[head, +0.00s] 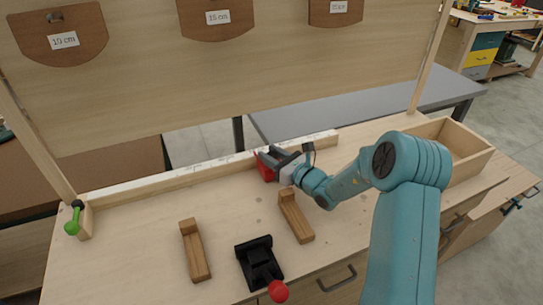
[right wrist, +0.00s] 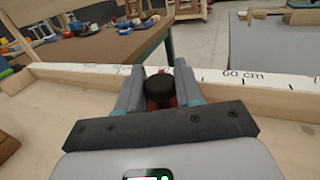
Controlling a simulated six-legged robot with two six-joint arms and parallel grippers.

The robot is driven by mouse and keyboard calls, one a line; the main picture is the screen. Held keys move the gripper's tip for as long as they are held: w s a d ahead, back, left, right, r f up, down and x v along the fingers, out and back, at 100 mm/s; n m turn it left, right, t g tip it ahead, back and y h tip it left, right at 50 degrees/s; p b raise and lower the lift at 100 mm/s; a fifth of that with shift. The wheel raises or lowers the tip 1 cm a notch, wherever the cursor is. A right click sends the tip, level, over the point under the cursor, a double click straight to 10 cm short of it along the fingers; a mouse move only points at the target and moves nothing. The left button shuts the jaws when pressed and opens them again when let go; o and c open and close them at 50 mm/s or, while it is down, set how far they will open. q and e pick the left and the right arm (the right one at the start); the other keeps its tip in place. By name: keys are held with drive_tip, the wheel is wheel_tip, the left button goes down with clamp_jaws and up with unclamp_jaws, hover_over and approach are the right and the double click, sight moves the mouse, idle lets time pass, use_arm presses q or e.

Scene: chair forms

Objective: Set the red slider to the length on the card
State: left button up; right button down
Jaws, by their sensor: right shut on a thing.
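The red slider (head: 264,168) sits on the white-topped ruler rail (head: 180,176) along the back of the bench. My right gripper (head: 272,157) is shut on it. In the right wrist view the fingers (right wrist: 160,90) close around its dark round knob (right wrist: 159,88), with red showing behind. There the rail's "60 cm" mark lies right of the slider; the marks nearer the slider are partly hidden. Cards hang on the upright board: the left card (head: 64,40) seems to read 10 cm, the middle card (head: 217,17) 15 cm; the right card (head: 338,6) is too blurred to read.
A green-handled clamp (head: 74,222) is at the rail's left end. An open wooden box (head: 455,148) stands at the right.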

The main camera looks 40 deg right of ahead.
drive_tip(key=shift+w+d+r, duration=0.1)
drive_tip(key=shift+r, duration=0.35)
drive_tip(key=c, duration=0.8)
unclamp_jaws()
drive_tip(key=shift+f, duration=0.1)
drive_tip(key=shift+s+d+f, duration=0.1)
drive_tip(key=shift+s+f, duration=0.1)
drive_tip(key=shift+s, duration=0.25)
drive_tip(key=s, duration=0.5)
drive_tip(key=s+b, duration=0.1)
drive_tip(key=s, duration=0.4)
drive_tip(key=s+d+b, duration=0.1)
drive_tip(key=s, duration=0.4)
drive_tip(key=shift+s+r, duration=0.2)
drive_tip(key=shift+s, duration=0.15)
